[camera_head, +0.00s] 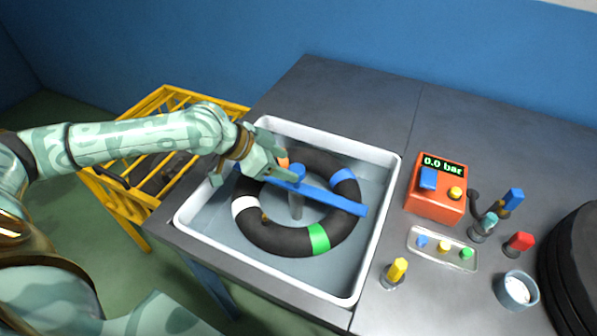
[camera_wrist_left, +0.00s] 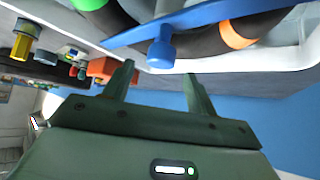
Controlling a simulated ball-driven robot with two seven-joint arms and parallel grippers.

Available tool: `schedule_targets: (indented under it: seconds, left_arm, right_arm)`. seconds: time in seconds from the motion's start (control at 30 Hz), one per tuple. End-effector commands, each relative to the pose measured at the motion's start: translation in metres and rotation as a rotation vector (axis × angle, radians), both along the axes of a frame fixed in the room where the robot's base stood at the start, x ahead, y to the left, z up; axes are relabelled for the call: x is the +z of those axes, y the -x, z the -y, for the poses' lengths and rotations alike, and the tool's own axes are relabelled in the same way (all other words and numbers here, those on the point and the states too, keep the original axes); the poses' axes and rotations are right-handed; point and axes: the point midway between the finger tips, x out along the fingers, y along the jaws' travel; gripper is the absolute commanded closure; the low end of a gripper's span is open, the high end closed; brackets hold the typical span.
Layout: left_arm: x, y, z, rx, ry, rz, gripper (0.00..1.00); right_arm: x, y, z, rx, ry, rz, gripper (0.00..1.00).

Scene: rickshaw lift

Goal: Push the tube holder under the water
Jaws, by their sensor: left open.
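The tube holder, a long blue bar (camera_head: 335,199) with a blue knob, lies across a black inner tube (camera_head: 270,237) in a white basin (camera_head: 385,205) of water. The tube has white, green, blue and orange bands. In the left wrist view the knob (camera_wrist_left: 160,50) stands just beyond the gap between my fingertips, with the bar (camera_wrist_left: 190,23) behind it. My left gripper (camera_head: 276,178) is open above the bar's left part, and its fingers also show in the wrist view (camera_wrist_left: 159,73). Its hand hides the bar's left end. I cannot tell if it touches the knob. My right gripper is not in view.
Right of the basin stand an orange pressure box (camera_head: 435,190) reading 0.0 bar, a small tray of coloured caps (camera_head: 442,249), a yellow-topped piece (camera_head: 396,272) and a cup (camera_head: 517,290). A black tyre (camera_head: 577,265) is at far right. A yellow frame (camera_head: 140,120) stands left.

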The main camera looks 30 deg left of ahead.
Motion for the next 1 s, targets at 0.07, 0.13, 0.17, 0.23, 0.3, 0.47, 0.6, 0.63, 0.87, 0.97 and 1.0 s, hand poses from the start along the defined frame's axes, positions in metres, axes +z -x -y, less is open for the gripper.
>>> schedule_targets:
  seconds: [0.07, 0.13, 0.17, 0.23, 0.3, 0.47, 0.6, 0.63, 0.87, 0.97, 1.0]
  left_arm:
    - [-0.015, -0.009, 0.008, -0.001, 0.002, 0.0, 0.43]
    - [-0.023, -0.015, 0.013, -0.001, 0.001, 0.0, 0.43]
    - [-0.026, -0.017, 0.015, -0.001, 0.001, 0.0, 0.43]
    - [-0.03, -0.022, 0.019, 0.0, -0.001, -0.001, 0.43]
    - [-0.033, -0.024, 0.021, 0.0, 0.0, 0.0, 0.43]
    - [-0.034, -0.026, 0.023, 0.001, -0.002, 0.001, 0.43]
    - [-0.034, -0.026, 0.022, 0.0, -0.002, 0.002, 0.43]
    - [-0.034, -0.026, 0.022, 0.0, -0.002, 0.002, 0.43]
    - [-0.034, -0.026, 0.022, 0.001, -0.002, 0.001, 1.0]
    - [-0.038, -0.026, 0.022, 0.0, -0.002, 0.0, 1.0]
    - [-0.043, -0.026, 0.022, 0.001, -0.002, -0.001, 1.0]
  right_arm:
    - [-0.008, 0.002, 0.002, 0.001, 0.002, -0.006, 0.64]
    - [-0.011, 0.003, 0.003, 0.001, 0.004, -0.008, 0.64]
    - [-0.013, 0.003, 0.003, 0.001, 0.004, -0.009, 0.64]
    - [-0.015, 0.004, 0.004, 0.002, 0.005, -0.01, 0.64]
    - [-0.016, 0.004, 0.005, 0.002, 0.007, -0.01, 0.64]
    - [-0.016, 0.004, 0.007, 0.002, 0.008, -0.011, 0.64]
    - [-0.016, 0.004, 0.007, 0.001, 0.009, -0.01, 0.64]
    - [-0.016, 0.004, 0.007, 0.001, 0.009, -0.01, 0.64]
    - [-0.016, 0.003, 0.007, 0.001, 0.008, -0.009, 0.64]
    - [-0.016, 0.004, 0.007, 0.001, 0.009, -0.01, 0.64]
    - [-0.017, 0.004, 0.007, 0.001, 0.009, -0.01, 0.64]
